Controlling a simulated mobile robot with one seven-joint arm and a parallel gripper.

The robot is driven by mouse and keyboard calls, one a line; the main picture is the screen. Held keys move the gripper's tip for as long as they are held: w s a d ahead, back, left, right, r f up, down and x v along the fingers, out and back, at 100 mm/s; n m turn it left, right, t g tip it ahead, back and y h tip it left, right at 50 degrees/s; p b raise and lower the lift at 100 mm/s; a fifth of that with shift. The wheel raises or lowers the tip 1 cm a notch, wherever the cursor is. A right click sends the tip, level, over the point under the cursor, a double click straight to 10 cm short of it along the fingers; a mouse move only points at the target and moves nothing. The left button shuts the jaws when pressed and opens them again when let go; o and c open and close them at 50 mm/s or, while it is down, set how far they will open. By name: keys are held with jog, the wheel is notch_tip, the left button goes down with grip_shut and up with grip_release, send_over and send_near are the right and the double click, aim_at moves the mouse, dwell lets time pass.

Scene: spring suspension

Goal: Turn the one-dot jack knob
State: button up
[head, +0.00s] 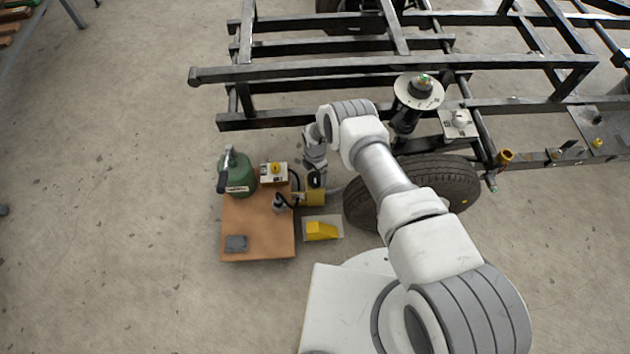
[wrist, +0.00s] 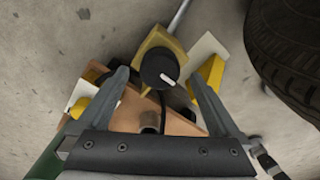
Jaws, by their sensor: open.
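A black round knob (wrist: 158,70) with a white pointer mark sits on a yellow block in the wrist view. The same yellow block with its dark knob shows in the head view (head: 315,181), just right of the wooden board. No dot marks can be made out, so I cannot tell which knob has one dot. My gripper (wrist: 157,77) is open, its two fingers left and right of the black knob in the picture, apart from it. In the head view the gripper is hard to make out, at the end of my arm above the yellow block.
A yellow wedge (head: 321,231) lies nearby. A tyre (head: 450,185) and black frame (head: 300,72) stand right and behind.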

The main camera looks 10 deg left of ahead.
aim_at(315, 177)
jog(key=shift+f+b, duration=0.6)
jog(key=shift+f, duration=1.3)
jog(key=c, duration=1.4)
